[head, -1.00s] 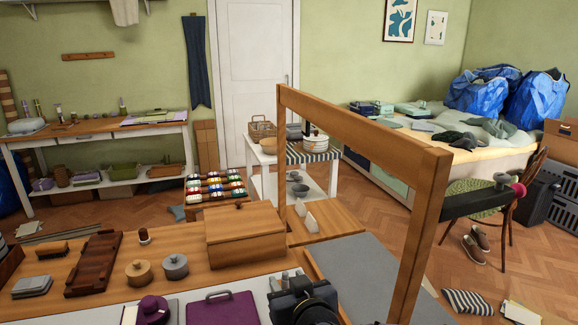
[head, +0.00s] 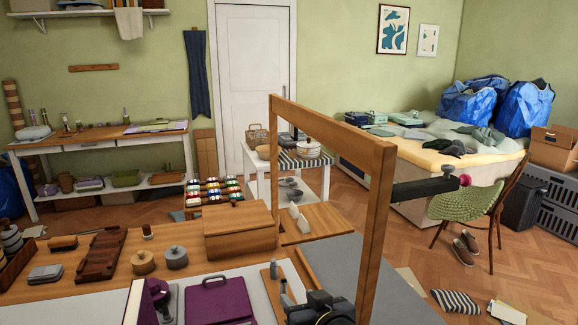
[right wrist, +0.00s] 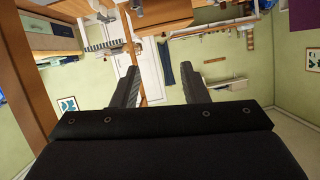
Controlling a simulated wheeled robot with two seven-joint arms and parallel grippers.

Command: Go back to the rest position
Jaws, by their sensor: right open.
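My right gripper (head: 300,297) is at the bottom edge of the head view, a dark shape low in front of the worktable (head: 70,290) near the wooden frame (head: 378,235). In the right wrist view its two dark fingers (right wrist: 160,85) are apart, with nothing between them. That view shows the room upside down, with the white door and green wall beyond the fingers. My left gripper is not in view.
The tall wooden frame stands right beside my right gripper, and a dark bar with a red knob (head: 464,180) is at its right.

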